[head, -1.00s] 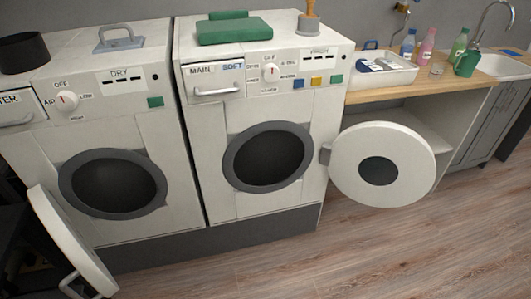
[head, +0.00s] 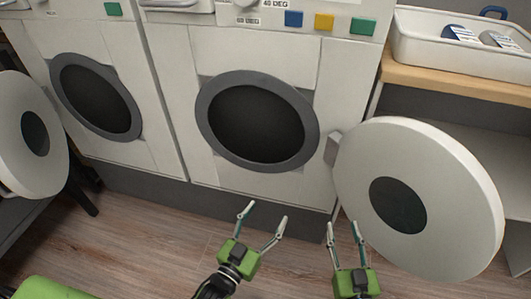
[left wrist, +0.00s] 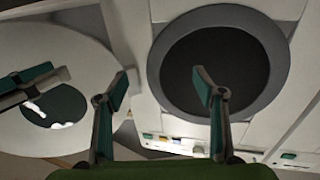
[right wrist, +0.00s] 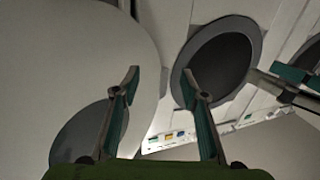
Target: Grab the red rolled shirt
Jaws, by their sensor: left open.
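No red rolled shirt shows in any view. The washer's round opening (head: 257,124) is dark inside, and nothing can be made out in it; it also shows in the left wrist view (left wrist: 215,62) and the right wrist view (right wrist: 218,62). My left gripper (head: 265,212) is open and empty in front of and below that opening. My right gripper (head: 342,228) is open and empty, to the right of the left one, near the open washer door (head: 455,205).
The washer door swings out to the right and stands close to my right gripper. The dryer's dark opening (head: 96,96) and its open door (head: 14,135) are at the left. A white tray (head: 420,52) sits on the wooden counter (head: 440,82). Wood floor (head: 130,245) lies below.

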